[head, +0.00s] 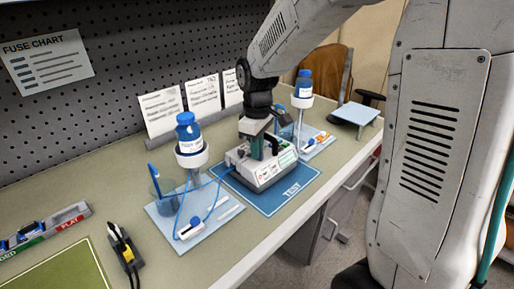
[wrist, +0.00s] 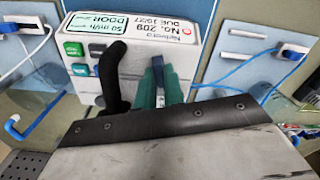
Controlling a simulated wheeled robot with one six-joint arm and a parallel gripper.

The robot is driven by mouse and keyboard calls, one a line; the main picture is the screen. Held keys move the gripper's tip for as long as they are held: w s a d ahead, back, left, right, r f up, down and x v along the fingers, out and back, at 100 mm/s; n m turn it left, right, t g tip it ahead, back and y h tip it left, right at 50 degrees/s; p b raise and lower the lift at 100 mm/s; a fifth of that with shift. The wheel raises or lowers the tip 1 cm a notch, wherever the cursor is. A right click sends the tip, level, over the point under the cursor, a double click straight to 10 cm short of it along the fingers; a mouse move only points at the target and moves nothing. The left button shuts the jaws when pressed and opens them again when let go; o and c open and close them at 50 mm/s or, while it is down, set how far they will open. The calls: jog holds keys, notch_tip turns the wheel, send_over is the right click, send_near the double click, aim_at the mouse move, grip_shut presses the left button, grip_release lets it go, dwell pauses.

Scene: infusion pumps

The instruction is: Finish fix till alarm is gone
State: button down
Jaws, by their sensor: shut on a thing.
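The white infusion pump (head: 266,173) sits on the blue TEST mat (head: 291,196). In the wrist view the pump (wrist: 170,28) shows a green-tinted display (wrist: 102,28) reading 50 ml/h and DOOR, upside down. A label beside it reads No. 209. A black curved handle (wrist: 109,72) rises from the pump. My gripper (head: 265,150) points down onto the pump. Its green fingers, also in the wrist view (wrist: 160,86), are closed around a narrow blue-grey piece at the pump. Which part this is I cannot tell; the gripper body hides the near side.
A pole stand with a blue-capped bottle (head: 187,132) stands left of the pump; another bottle (head: 303,85) stands behind right. Blue tubing lies near both. A fuse tray (head: 45,232), a black-and-yellow tool (head: 124,250) and a green mat (head: 60,272) are at front left.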

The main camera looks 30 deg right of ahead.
jog(key=shift+w+m, duration=0.1)
jog(key=shift+m, duration=1.7)
jog(key=c, duration=1.5)
grip_release()
jog(key=shift+r, duration=0.1)
notch_tip(320, 180, up, 8)
jog(key=shift+f, duration=0.15)
jog(key=s+a+r+m+t, duration=0.1)
jog(key=s+r+m, duration=0.1)
jog(key=s, duration=2.3)
jog(key=shift+s+r+m, duration=0.2)
jog(key=shift+s+m, duration=0.2)
jog(key=shift+m, duration=0.5)
